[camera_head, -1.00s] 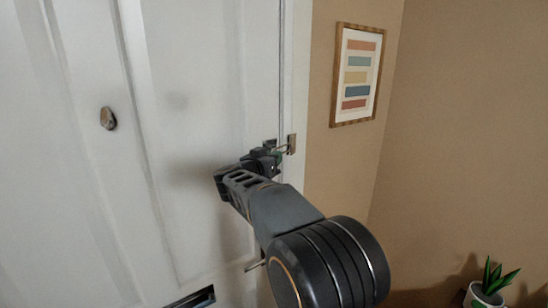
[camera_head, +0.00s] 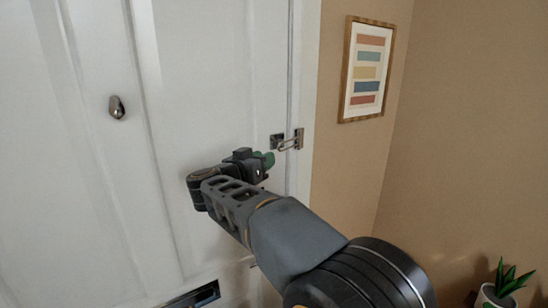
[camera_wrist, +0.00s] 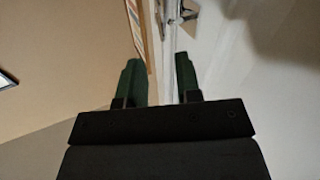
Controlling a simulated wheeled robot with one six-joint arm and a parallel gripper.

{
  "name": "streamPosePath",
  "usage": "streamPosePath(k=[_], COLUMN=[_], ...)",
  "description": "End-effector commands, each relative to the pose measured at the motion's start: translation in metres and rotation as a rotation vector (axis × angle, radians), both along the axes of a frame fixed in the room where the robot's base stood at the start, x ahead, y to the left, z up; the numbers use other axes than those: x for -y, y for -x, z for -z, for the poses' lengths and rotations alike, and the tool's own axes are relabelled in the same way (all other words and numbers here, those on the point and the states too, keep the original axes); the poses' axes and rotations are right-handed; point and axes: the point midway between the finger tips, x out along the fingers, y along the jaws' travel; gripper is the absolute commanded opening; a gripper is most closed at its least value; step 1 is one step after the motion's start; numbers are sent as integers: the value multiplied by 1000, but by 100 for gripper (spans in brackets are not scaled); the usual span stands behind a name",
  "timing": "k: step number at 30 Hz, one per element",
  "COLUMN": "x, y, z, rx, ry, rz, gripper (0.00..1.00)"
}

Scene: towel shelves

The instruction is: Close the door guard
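The metal door guard (camera_head: 289,142) sits at the right edge of the white door (camera_head: 205,90). One plate is on the door and one on the frame, and the bar lies across the gap between them. I cannot tell if it is fully seated. In the wrist view the guard (camera_wrist: 188,13) shows small at the top, beyond the right fingertip. My gripper (camera_head: 265,160), with green fingers, is just left of and below the guard, apart from it. The wrist view shows my gripper (camera_wrist: 160,75) open, with nothing between its fingers.
A framed picture (camera_head: 367,70) hangs on the tan wall at right. A potted plant (camera_head: 497,290) stands at lower right.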

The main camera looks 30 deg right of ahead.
Motion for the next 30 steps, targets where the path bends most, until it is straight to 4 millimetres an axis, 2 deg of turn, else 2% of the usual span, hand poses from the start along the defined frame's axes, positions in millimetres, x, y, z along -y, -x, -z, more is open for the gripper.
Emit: streamPosePath(k=[3, 9, 23, 26, 29, 30], x=[-19, -38, -45, -39, -12, 6], y=[9, 19, 23, 24, 29, 34], z=[1, -1, -2, 0, 8, 13], rx=[2, 3, 2, 2, 1, 1], ry=[1, 1, 1, 1, 2, 2], rz=[-4, -2, 1, 14, 78, 123], gripper=[31, 31, 30, 21, 11, 8])
